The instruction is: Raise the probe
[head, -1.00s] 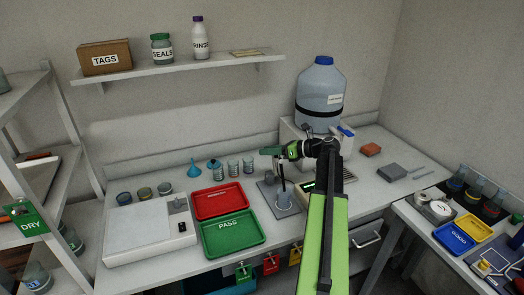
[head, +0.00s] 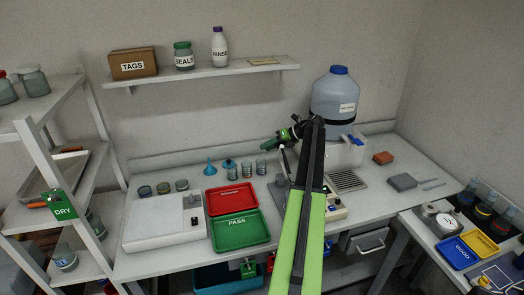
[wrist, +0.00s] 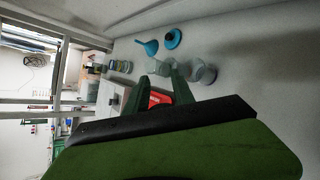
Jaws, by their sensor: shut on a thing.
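The probe (head: 285,162) is a thin dark rod with a pale top, nearly upright and slightly tilted in the head view. My gripper (head: 277,141) is at its upper end, above the back of the bench, and is shut on it. My arm hides the probe's lower end and the beaker beneath, so I cannot tell whether the tip is clear of it. In the wrist view my two green fingers (wrist: 168,88) show, but the probe between them cannot be made out.
A red tray (head: 231,190) and a green PASS tray (head: 258,239) lie left of my arm. A blue funnel (head: 209,166) and several small beakers stand behind them. A large water bottle (head: 335,97) stands at right. The shelf (head: 235,75) is above.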

